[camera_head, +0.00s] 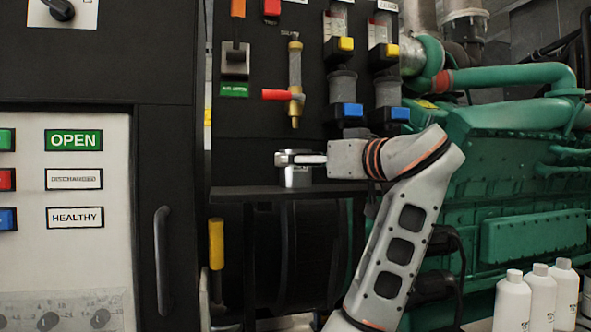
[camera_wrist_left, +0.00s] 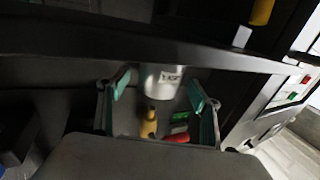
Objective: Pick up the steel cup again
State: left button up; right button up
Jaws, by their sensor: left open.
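The steel cup (camera_head: 297,178) stands upright on the narrow dark shelf (camera_head: 240,194) below the black panel. My left gripper (camera_head: 288,158) reaches in from the right at the height of the cup's upper part and partly hides it. In the left wrist view the picture is upside down, and the cup (camera_wrist_left: 162,80), with a small label, shows between the two teal-padded fingertips of the gripper (camera_wrist_left: 160,93). The fingers are open, one on each side of the cup. Whether either pad touches it I cannot tell. My right gripper is out of view.
A brass valve with a red handle (camera_head: 277,95) hangs above the shelf, with flow meters (camera_head: 342,85) to its right. A white panel (camera_head: 25,240) is at left. The green engine (camera_head: 520,190) and white bottles (camera_head: 541,296) are at right.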

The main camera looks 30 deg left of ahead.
pick_arm(q)
jog(key=x, duration=0.3)
jog(key=shift+w+a+p, duration=0.1)
jog(key=shift+a+p, duration=0.1)
jog(key=shift+p, duration=0.15)
jog(key=shift+d, duration=0.1)
jog(key=c, duration=1.4)
jog(key=shift+r, duration=0.15)
